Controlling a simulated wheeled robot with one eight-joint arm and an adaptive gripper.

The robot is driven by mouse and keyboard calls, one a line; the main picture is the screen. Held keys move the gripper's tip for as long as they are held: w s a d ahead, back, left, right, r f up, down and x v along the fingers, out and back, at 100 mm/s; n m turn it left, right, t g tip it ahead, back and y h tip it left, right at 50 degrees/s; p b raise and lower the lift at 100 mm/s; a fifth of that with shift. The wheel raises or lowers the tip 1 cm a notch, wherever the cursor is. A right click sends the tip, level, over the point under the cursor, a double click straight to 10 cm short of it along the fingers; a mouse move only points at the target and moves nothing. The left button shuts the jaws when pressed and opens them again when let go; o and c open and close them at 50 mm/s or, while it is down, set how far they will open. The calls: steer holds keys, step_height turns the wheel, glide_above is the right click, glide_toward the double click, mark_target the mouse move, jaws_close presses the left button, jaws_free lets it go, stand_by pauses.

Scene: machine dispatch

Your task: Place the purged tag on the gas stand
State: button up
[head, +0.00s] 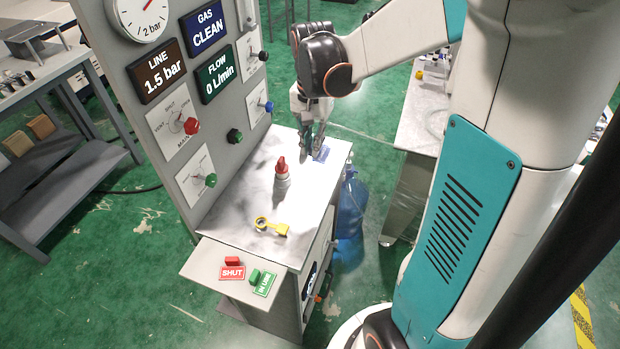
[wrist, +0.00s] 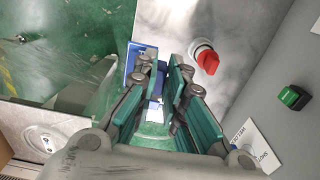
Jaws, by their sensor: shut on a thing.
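A blue tag (head: 322,154) is at the far right corner of the gas stand's grey top (head: 245,225); its lettering is too small to read. My gripper (head: 312,152) points down over that corner and is shut on the blue tag. In the wrist view, my gripper's fingers (wrist: 161,75) have the tag (wrist: 131,62) at their tips and hide much of it. The tag is at or just above the stand top; I cannot tell if it touches.
A red-capped fitting (head: 281,182) and a yellow key-like piece (head: 272,227) are on the stand top. A red SHUT tag (head: 232,272) and green IN LINE tag (head: 264,284) lie on the front shelf. The gauge panel (head: 165,90) rises at left; a blue bottle (head: 350,208) stands at right.

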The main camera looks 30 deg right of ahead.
step_height(320, 180, down, 15)
steer(key=b, duration=0.4)
steer(key=shift+r, duration=0.1)
steer(key=shift+f, duration=0.2)
steer(key=o, duration=0.7)
steer(key=shift+c, duration=0.2)
steer(key=shift+r, duration=0.2)
step_height(320, 180, up, 12)
steer(key=p, duration=0.3)
steer(key=shift+p, duration=0.3)
steer(key=shift+a, duration=0.1)
